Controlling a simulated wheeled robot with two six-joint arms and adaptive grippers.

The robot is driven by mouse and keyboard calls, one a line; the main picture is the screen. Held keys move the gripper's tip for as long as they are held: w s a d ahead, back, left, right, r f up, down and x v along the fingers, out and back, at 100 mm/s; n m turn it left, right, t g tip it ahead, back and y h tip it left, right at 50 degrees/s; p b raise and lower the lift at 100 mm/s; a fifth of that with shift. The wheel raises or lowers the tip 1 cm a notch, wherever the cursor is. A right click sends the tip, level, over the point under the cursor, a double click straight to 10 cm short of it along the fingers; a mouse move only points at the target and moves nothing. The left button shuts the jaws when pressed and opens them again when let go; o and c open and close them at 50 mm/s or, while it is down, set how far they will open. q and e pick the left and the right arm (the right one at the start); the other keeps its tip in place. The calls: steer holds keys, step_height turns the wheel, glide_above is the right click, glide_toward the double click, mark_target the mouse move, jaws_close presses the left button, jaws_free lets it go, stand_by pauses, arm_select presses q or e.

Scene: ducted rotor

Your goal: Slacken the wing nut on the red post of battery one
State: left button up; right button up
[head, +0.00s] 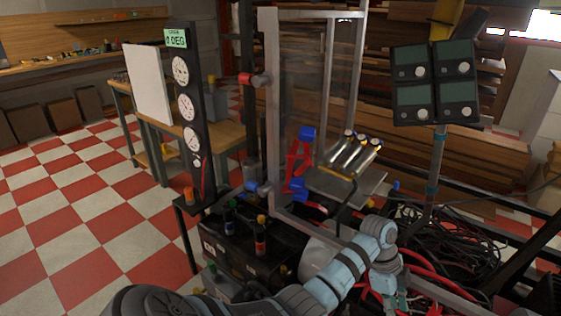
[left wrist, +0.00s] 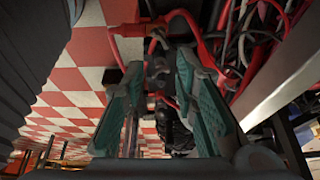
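Dark battery boxes (head: 225,252) stand at the lower middle of the head view, with several capped posts on top. One post (head: 260,241) has a red band and a yellow cap; I cannot tell which battery is battery one. My left arm crosses the bottom of the head view, and its teal gripper (head: 394,298) points down among red cables, right of these boxes. In the left wrist view the left gripper (left wrist: 158,66) has its fingers apart. A small dark grey part (left wrist: 158,74), perhaps a nut, shows between the tips, below a red cable end (left wrist: 128,30). My right gripper is out of view.
Red cables (head: 425,262) and a black cable tangle (head: 445,230) crowd the area around the gripper. A metal frame (head: 272,120) rises behind. A gauge panel (head: 185,110) stands left, and a screen cluster (head: 435,80) stands right.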

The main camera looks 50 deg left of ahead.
arm_select(q)
steer(key=s+a+f+n+y+p, duration=0.1)
steer(key=s+f+n+p, duration=0.3)
steer(key=s, duration=0.5)
steer(key=s+a+f+n+y+p, duration=0.2)
steer(key=s+a+f+n+p, duration=0.2)
steer(key=s, duration=0.5)
steer(key=s+a+f+n+y+p, duration=0.1)
steer(key=s+a+f+n+p, duration=0.2)
steer(key=s+f+p, duration=0.4)
step_height(320, 180, down, 3)
steer(key=s+n, duration=0.1)
steer(key=s, duration=0.2)
steer(key=shift+a+r+y, duration=0.2)
steer(key=shift+a+y, duration=0.05)
steer(key=shift+y, duration=0.05)
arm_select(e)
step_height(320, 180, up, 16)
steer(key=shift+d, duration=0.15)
